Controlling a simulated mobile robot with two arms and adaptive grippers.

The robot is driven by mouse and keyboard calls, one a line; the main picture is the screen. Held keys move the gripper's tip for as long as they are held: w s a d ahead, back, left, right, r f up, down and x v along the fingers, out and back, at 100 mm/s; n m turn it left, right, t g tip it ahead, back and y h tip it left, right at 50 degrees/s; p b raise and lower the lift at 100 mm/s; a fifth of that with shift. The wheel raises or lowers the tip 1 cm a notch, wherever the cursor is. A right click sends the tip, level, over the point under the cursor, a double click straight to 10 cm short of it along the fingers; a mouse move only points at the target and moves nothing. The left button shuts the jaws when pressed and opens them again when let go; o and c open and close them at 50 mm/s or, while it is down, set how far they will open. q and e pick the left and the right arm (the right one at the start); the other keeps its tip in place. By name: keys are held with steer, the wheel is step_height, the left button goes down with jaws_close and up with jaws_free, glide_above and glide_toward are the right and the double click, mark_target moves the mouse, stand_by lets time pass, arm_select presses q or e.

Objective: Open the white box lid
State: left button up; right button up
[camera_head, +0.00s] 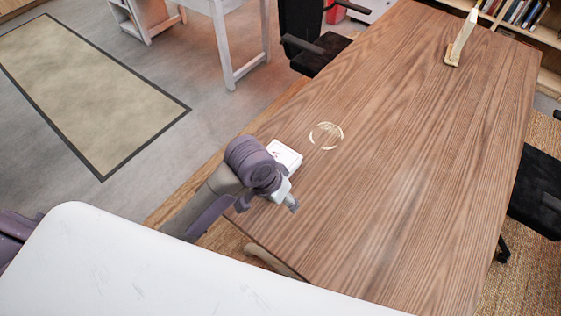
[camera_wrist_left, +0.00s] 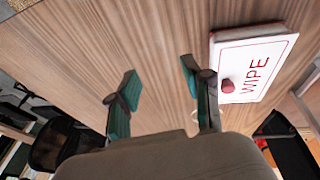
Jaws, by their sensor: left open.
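The white box (camera_head: 284,155) sits on the wooden table near its left edge, partly hidden behind my left wrist in the head view. In the left wrist view the white box (camera_wrist_left: 254,62) shows red "WIPE" lettering and a small red knob (camera_wrist_left: 227,86) on its top. The lid looks closed. My left gripper (camera_head: 292,204) is above the table, just in front of the box. In the left wrist view the left gripper (camera_wrist_left: 158,95) has its teal-padded fingers apart with nothing between them, beside the box. My right gripper is not in view.
The wooden table (camera_head: 420,130) is mostly clear. A pale ring-shaped item (camera_head: 326,135) lies beyond the box, and a small wooden stand (camera_head: 459,40) is at the far end. Black chairs (camera_head: 318,45) stand by the table's sides.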

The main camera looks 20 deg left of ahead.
arm_select(q)
steer(key=w+a+r+n+g+y, duration=0.1)
steer(key=w+a+r+y, duration=0.1)
steer(key=w+r, duration=0.3)
steer(key=w+a+r+n+g+y, duration=0.1)
steer(key=w+a+r, duration=0.2)
steer(key=w, duration=0.5)
step_height(320, 180, down, 13)
steer(key=shift+f+p, duration=0.15)
steer(key=shift+p, duration=0.4)
steer(key=shift+d, duration=0.1)
steer(key=shift+c, duration=0.4)
jaws_close()
